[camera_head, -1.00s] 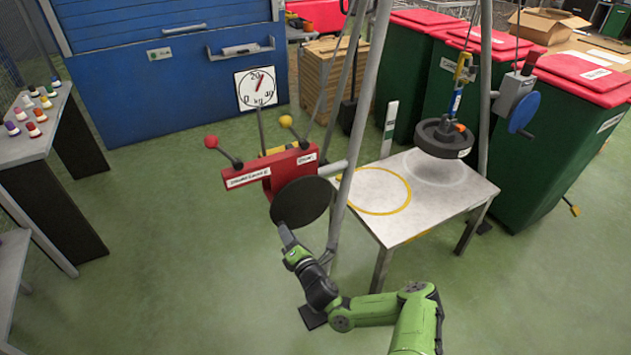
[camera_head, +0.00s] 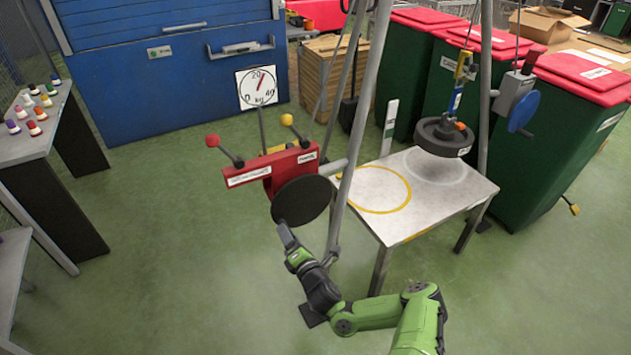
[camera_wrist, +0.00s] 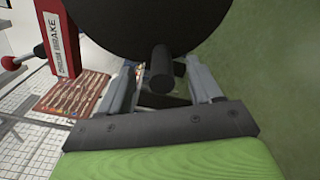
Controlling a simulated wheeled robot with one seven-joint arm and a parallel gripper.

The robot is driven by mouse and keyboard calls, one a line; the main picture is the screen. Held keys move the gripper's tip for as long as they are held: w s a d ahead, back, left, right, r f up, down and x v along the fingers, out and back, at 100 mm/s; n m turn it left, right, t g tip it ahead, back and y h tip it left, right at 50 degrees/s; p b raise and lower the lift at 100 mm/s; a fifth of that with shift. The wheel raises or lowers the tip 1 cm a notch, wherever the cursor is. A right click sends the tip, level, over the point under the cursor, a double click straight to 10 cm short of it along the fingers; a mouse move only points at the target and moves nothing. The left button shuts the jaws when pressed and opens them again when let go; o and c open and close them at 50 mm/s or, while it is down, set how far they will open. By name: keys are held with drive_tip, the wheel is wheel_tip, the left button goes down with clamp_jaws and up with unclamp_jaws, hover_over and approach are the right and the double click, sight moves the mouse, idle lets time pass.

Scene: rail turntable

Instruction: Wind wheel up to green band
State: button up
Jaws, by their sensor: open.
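The dark wheel (camera_head: 436,143) hangs level from a blue and yellow hook above the right part of a white table (camera_head: 420,222). A white upright marker (camera_head: 390,125) with a green part stands behind the table, left of the wheel. A red winch housing (camera_head: 262,172) carries a black crank disc (camera_head: 301,201) on its near side. My gripper (camera_head: 285,232) is at the disc's lower left edge. In the wrist view my gripper (camera_wrist: 163,75) is open, with the disc's short black handle (camera_wrist: 160,66) between its fingers. Whether a finger touches the handle I cannot tell.
Grey tripod legs (camera_head: 352,135) rise close to the disc. A round kg dial (camera_head: 257,88) stands behind the winch. A second crank with a blue disc (camera_head: 524,112) is at the right. Green bins (camera_head: 455,75) stand behind the table.

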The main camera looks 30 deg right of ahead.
drive_tip(key=s, duration=0.6)
drive_tip(key=shift+s, duration=0.15)
idle(0.4)
